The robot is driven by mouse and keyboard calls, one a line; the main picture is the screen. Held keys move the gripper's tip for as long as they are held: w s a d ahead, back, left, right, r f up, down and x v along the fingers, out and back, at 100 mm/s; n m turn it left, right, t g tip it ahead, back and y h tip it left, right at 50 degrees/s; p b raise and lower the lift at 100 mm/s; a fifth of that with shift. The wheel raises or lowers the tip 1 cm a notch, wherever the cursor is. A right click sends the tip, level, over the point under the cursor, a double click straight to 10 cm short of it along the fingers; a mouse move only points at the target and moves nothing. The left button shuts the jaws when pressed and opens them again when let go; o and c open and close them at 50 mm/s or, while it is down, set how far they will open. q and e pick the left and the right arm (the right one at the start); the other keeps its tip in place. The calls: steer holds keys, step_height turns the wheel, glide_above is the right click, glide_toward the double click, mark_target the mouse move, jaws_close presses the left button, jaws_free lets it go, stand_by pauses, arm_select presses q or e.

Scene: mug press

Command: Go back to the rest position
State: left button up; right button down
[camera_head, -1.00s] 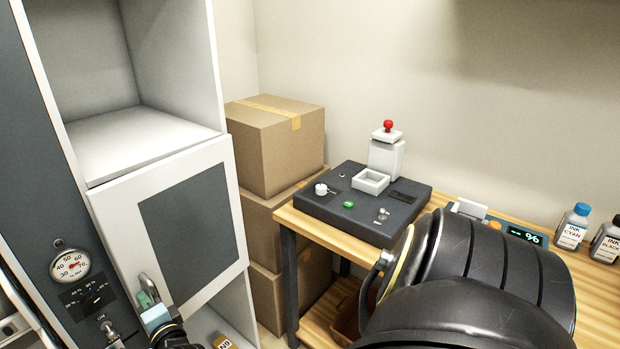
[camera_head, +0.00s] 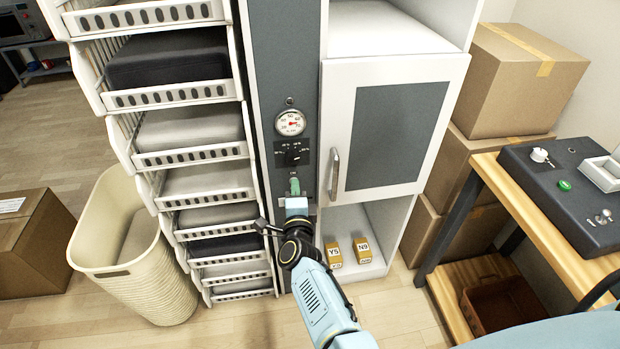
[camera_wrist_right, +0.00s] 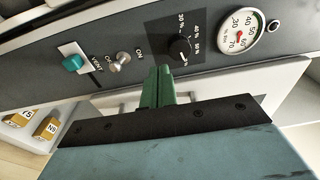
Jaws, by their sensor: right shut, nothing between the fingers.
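My right gripper (camera_head: 294,186) is in front of the grey control panel (camera_head: 282,60), just below the black knob (camera_head: 292,153) in the head view. Its green fingers (camera_wrist_right: 158,88) are together with nothing between them in the right wrist view. I cannot tell whether the fingertips touch the panel. My right arm (camera_head: 318,300) comes up from the bottom edge. My left gripper is not in view.
A round gauge (camera_head: 290,123) is above the knob. The white cabinet door (camera_head: 398,130) with a handle (camera_head: 334,174) is shut. A rack of trays (camera_head: 180,97) and a beige basket (camera_head: 122,250) stand left; a wooden table (camera_head: 520,215) stands right.

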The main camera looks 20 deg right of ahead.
steer(key=s+a+f+n+g+y, duration=0.1)
steer(key=s+f+n+g+y, duration=0.2)
steer(key=s+f+n, duration=0.65)
steer(key=s+a+f+n+g+y, duration=0.1)
steer(key=s+f+n+g+y, duration=0.3)
steer(key=s+f, duration=0.95)
steer(key=s+d+f+n+g, duration=0.3)
steer(key=s+f, duration=0.2)
steer(key=s, duration=0.5)
steer(key=s+d+f+n+g+h, duration=0.1)
steer(key=s+d+f+n+g, duration=0.2)
steer(key=s+f, duration=0.3)
steer(key=s+d+f+n+g, duration=0.3)
steer(key=s+d+f+n, duration=0.2)
steer(key=s, duration=0.9)
steer(key=shift+s+f+h, duration=0.4)
steer(key=shift+f, duration=0.25)
steer(key=c, duration=2.1)
jaws_free()
steer(key=shift+c, duration=0.2)
